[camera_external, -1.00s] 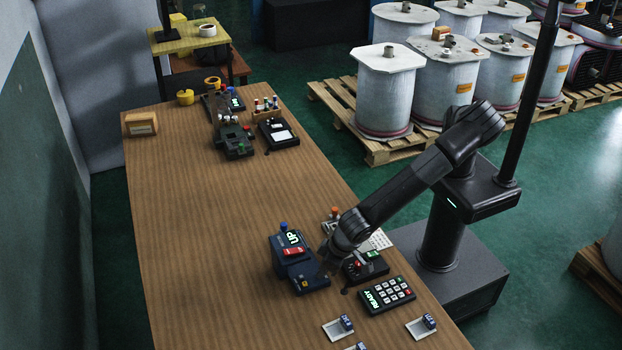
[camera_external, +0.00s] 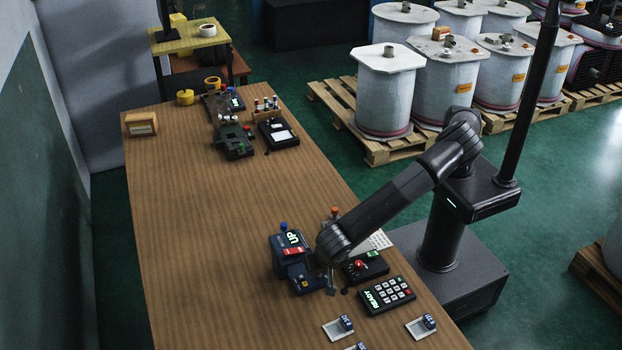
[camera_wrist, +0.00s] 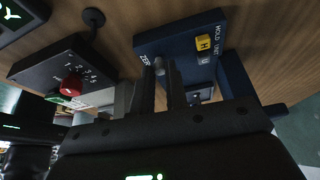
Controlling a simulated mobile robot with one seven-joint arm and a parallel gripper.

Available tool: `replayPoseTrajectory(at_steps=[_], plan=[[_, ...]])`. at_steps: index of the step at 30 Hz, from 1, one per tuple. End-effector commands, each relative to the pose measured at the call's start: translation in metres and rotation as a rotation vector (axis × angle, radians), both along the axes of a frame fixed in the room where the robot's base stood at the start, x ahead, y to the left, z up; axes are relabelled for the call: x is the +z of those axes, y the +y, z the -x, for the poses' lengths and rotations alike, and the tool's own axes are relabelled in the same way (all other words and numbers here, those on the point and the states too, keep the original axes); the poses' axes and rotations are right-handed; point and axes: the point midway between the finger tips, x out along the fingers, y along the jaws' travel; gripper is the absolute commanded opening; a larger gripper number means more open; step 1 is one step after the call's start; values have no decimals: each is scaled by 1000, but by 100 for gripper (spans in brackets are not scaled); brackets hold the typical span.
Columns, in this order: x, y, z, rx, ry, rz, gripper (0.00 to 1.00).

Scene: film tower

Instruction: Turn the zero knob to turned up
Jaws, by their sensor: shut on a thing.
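The zero knob (camera_wrist: 159,63) is a small grey knob beside the "ZERO" label on the blue device's panel (camera_wrist: 187,33) in the wrist view. My gripper (camera_wrist: 164,74) is shut on it, with its dark fingers on the knob, partly hiding it. In the external view my gripper (camera_external: 331,287) is at the right front edge of the blue device (camera_external: 283,262), and the knob cannot be made out there. The device has a green "UP" display (camera_external: 292,238), and yellow and grey buttons (camera_wrist: 204,45) beside "HOLD" and "UNIT". The knob's exact angle is unclear.
A black box with a red knob (camera_external: 359,265) stands close to the right of my gripper. A keypad reading "READY" (camera_external: 387,295) lies in front of it. Small trays (camera_external: 337,328) are near the front edge. The table's middle (camera_external: 210,210) is clear.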

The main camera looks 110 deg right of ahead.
Motion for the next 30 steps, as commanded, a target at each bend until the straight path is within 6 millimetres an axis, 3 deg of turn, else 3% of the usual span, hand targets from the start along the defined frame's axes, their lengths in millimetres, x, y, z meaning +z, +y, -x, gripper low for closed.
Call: replayPoseTrajectory(at_steps=[12, 29, 30], plan=[[0, 1, -2, -187, -1, -3, 0], [0, 1, -2, -213, -2, -4, 0], [0, 1, -2, -213, -2, -4, 16]])
